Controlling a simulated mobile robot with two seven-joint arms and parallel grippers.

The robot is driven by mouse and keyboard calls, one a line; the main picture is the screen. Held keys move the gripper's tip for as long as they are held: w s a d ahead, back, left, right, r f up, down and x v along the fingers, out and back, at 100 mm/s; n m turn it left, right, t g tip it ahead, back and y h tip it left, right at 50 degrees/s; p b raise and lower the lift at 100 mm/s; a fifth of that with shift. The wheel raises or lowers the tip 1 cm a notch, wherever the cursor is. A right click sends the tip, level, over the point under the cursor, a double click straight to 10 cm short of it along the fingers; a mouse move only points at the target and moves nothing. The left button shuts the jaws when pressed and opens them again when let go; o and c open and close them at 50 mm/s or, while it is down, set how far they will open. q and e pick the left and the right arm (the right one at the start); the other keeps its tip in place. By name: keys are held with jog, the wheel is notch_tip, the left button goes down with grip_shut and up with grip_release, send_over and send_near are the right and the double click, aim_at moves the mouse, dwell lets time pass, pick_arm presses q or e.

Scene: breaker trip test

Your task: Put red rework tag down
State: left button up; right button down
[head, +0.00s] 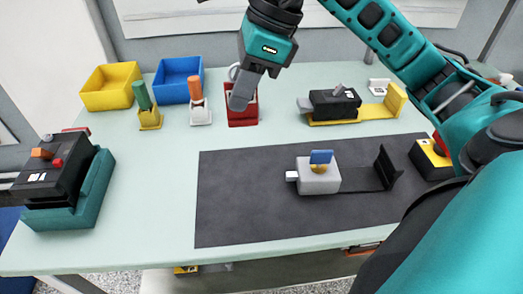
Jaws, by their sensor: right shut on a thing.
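My right gripper (243,92) comes down from the top right and is shut, its grey finger pointing down at the red holder (242,119) at the back of the table. The thing in its jaws, taken to be the red rework tag, is mostly hidden behind the finger; I cannot make out its outline. A small pale rounded edge shows just left of the gripper. I cannot tell whether the held thing touches the holder. My left gripper is not in view.
A green-handled tool (142,96) and an orange-handled tool (196,90) stand in holders to the left, before yellow (109,97) and blue (176,92) bins. A dark mat (245,205) carries a grey device (318,180). A black device in a teal cradle (95,190) sits left. The front-left tabletop is clear.

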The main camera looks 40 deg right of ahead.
jog(key=shift+f+b, duration=1.05)
jog(key=shift+f, duration=7.95)
jog(key=shift+f, duration=0.2)
jog(key=c, duration=1.2)
grip_release()
jog(key=shift+r, duration=0.1)
